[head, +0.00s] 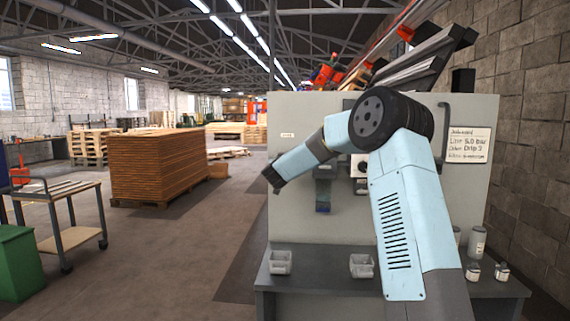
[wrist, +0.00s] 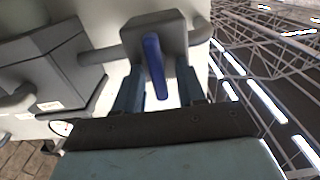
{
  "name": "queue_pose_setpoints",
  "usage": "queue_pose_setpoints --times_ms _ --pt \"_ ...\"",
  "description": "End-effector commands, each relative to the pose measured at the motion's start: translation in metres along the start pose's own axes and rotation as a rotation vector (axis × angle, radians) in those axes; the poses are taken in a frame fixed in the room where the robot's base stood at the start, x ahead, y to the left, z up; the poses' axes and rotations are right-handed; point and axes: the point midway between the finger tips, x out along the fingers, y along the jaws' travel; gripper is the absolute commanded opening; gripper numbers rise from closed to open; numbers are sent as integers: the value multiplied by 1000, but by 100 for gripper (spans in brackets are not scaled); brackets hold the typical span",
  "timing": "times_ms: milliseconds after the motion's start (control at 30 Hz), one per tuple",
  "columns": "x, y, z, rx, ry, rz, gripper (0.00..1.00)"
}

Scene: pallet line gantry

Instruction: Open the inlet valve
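The inlet valve (wrist: 176,27) shows in the wrist view as a dark grey block with a pipe on each side. Its blue lever (wrist: 152,55) points down in the picture, toward my gripper (wrist: 160,82). The two fingers are apart, one on each side of the lever; I cannot tell whether either touches it. In the head view my gripper (head: 273,181) is in front of the left part of the grey panel (head: 460,205), and the valve is not clearly visible there, apparently hidden by my arm.
A grey unit (wrist: 45,75) with a gauge (wrist: 62,127) sits beside the valve on the pipe. A blue bowl (head: 322,196) hangs on the panel. Small bins (head: 280,262) and cans (head: 477,241) stand on the bench below. Open floor lies left of the panel.

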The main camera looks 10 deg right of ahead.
Motion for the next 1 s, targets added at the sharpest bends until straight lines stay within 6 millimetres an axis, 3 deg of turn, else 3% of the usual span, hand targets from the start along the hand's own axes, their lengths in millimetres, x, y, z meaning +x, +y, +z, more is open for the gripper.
queue_pose_setpoints --times_ms 233,633,1000 --pt "0 0 0 0 0 0 39" --pt "0 1 0 0 0 1 0" --pt "0 2 0 21 0 2 0"
